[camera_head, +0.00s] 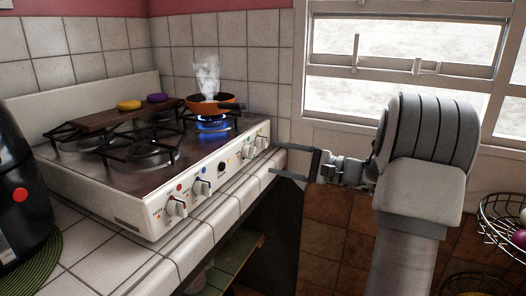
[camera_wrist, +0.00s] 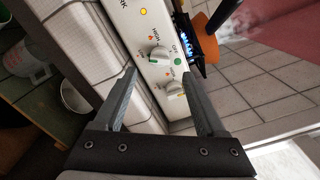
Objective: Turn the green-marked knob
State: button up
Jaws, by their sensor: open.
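The green-marked knob (camera_wrist: 158,53) is white with a green mark, on the white stove front, with a green dot beside it in the wrist view. In the head view the green-marked knob (camera_head: 249,152) is second from the far right end of the panel. My gripper (camera_head: 279,159) is open and empty, just off that end of the stove front. In the wrist view my gripper's fingertips (camera_wrist: 158,72) spread wide, with the knob showing ahead between them. I see no contact with it.
A yellow-marked knob (camera_wrist: 175,89) is close beside it. Red-marked (camera_head: 176,207) and blue-marked (camera_head: 201,187) knobs are nearer. An orange pan (camera_head: 222,104) steams over a lit blue flame (camera_head: 212,125). A tiled counter edge (camera_head: 215,222) runs below the panel. A wire basket (camera_head: 500,222) stands at right.

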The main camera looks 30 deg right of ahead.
jog(key=p+v, duration=0.1)
jog(key=v, duration=0.9)
jog(key=shift+p, duration=0.35)
